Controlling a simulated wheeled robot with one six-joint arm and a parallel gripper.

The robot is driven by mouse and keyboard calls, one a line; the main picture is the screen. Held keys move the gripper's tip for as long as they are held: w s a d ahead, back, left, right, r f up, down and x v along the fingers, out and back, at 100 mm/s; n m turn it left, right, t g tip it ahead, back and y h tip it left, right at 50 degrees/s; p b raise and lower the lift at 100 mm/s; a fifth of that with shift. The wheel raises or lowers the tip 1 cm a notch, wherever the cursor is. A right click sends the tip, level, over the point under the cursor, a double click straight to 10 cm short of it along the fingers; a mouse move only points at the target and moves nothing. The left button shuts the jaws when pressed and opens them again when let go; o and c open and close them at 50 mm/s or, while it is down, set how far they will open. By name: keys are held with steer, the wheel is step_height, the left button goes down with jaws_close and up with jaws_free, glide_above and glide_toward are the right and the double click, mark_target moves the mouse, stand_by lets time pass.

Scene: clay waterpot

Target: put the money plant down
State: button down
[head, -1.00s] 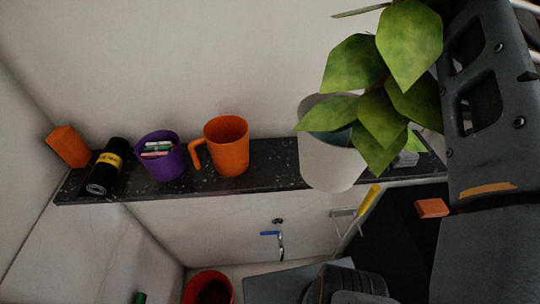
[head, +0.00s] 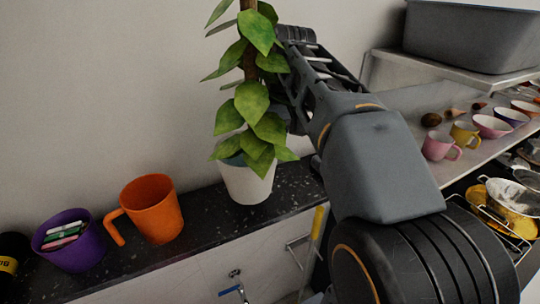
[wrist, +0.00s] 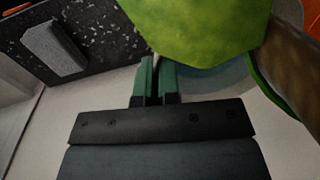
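The money plant (head: 252,110) has green leaves on a brown stem and grows in a white pot (head: 247,183). In the head view it is upright at the right part of the dark speckled shelf (head: 205,215). I cannot tell if the pot's base touches the shelf. My gripper (wrist: 154,82) has its green fingertips close together at the pot's rim, seemingly pinching it. A leaf (wrist: 195,30) and the stem (wrist: 295,65) fill the right of the wrist view. In the head view, leaves hide my fingertips.
An orange mug (head: 152,210) and a purple cup (head: 70,242) with small items stand left of the pot. A grey block (wrist: 54,47) lies on the shelf. Cups and bowls, including a pink mug (head: 440,146), stand at right below a grey bin (head: 470,38).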

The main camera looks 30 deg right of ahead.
mark_target(270, 156)
steer(key=shift+w+f, duration=0.65)
steer(key=shift+f, duration=0.1)
steer(key=shift+w+f, duration=0.15)
steer(key=shift+f, duration=0.75)
steer(key=shift+w+f, duration=0.1)
steer(key=shift+f, duration=0.85)
steer(key=c, duration=1.3)
jaws_free()
steer(key=shift+f, duration=0.1)
steer(key=shift+c, duration=0.2)
step_height(270, 156, up, 12)
steer(key=d+p, duration=0.1)
steer(key=shift+d, duration=0.4)
steer(key=shift+s, duration=0.2)
